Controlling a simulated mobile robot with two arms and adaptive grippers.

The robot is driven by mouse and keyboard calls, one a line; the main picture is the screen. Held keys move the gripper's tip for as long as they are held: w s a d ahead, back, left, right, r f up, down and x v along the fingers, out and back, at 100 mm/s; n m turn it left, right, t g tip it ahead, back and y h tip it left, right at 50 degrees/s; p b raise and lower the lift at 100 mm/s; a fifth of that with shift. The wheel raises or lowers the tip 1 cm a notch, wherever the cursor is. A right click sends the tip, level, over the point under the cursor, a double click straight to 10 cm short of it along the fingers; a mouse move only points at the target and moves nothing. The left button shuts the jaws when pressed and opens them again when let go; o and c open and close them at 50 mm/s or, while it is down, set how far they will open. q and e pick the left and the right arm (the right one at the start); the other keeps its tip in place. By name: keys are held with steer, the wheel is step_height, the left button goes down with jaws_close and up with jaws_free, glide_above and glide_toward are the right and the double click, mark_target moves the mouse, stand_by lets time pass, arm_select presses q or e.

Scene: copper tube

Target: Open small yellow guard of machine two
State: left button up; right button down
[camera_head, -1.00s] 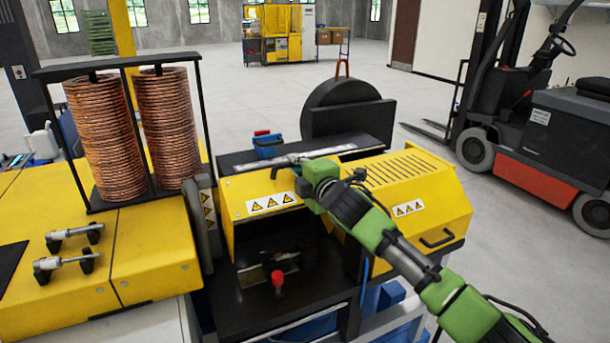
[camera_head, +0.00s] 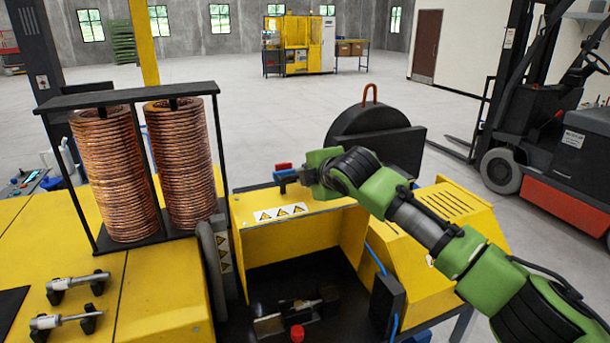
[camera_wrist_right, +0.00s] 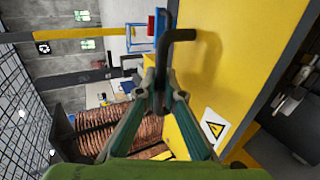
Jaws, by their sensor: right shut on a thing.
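The small yellow guard (camera_head: 268,228) of the machine has a strip of warning triangles and stands raised, with the dark work space below it exposed. It also fills much of the right wrist view (camera_wrist_right: 225,65). A black bent handle (camera_wrist_right: 179,36) sticks out from it. My right gripper (camera_wrist_right: 160,85) is shut on this handle. In the head view my right arm reaches in from the lower right to the guard's upper edge, and its fingers are mostly hidden there. My left gripper is not in view.
Inside the work space lie a metal clamp part and a red knob (camera_head: 297,333). Two copper coils (camera_head: 113,170) stand on the left. A larger slotted yellow cover (camera_head: 455,215) lies under my arm. A blue and red part (camera_head: 286,178) sits behind. A forklift (camera_head: 560,140) stands at right.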

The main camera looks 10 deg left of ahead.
steer(key=shift+f, duration=0.3)
steer(key=c, duration=2.2)
jaws_free()
steer(key=shift+o, duration=0.2)
steer(key=shift+r, duration=0.1)
steer(key=v, duration=1.2)
steer(key=shift+w, duration=0.1)
